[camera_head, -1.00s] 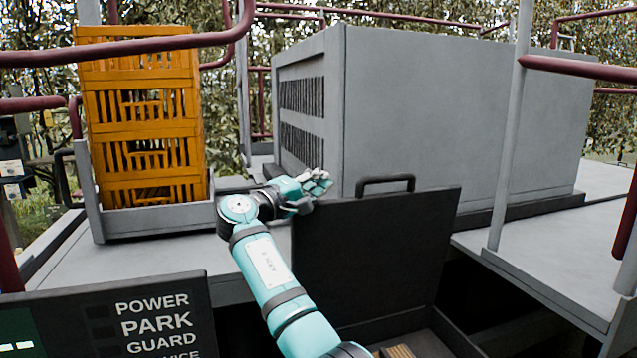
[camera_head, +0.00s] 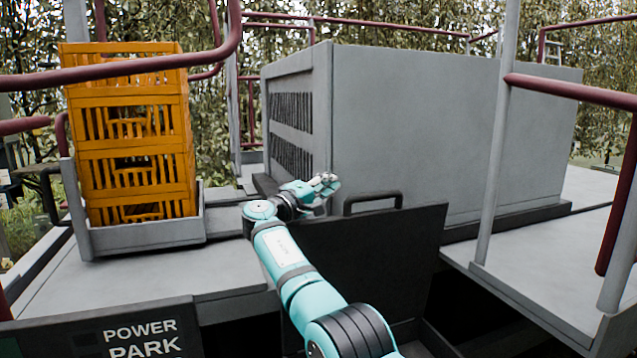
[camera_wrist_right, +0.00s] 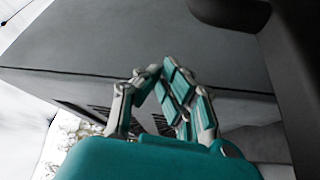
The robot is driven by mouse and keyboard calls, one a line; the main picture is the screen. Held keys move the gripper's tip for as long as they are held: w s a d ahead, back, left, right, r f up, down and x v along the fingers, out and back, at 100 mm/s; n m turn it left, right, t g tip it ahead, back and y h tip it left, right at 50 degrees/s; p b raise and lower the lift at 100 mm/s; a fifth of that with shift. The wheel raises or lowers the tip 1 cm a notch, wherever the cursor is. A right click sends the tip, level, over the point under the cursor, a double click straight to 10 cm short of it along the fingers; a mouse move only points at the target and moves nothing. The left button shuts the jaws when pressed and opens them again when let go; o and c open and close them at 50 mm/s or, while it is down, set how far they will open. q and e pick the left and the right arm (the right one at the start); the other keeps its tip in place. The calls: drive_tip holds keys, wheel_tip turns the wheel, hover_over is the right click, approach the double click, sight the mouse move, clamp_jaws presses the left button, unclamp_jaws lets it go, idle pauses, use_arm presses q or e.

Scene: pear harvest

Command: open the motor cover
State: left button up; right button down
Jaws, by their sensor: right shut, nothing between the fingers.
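The motor cover (camera_head: 372,262), a dark panel with a bar handle (camera_head: 372,199) on its top edge, stands raised, with a dark opening at its foot. My right arm reaches across the panel's left part and hides some of it. My right gripper (camera_head: 325,185) is shut and empty, just left of the handle and apart from it. In the right wrist view, the teal and grey fingers (camera_wrist_right: 165,75) are closed together with nothing between them. A dark shape on the right there may be the cover and its handle. My left gripper is not in view.
A big grey housing (camera_head: 440,135) with side vents stands behind the cover. Stacked orange crates (camera_head: 130,135) stand at left. Maroon rails (camera_head: 570,90) and grey posts (camera_head: 495,140) flank the platform. A dark sign panel (camera_head: 110,335) is at lower left.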

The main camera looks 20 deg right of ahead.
drive_tip(key=shift+s+d+f+b, duration=0.1)
drive_tip(key=shift+s+f+b, duration=0.1)
drive_tip(key=shift+s+b, duration=0.45)
drive_tip(key=shift+s+d+f+b, duration=0.1)
drive_tip(key=shift+s+f+b, duration=0.15)
drive_tip(key=shift+s+b, duration=0.3)
drive_tip(key=shift+s+f+b, duration=0.2)
drive_tip(key=shift+s+b, duration=0.35)
drive_tip(key=shift+s, duration=0.15)
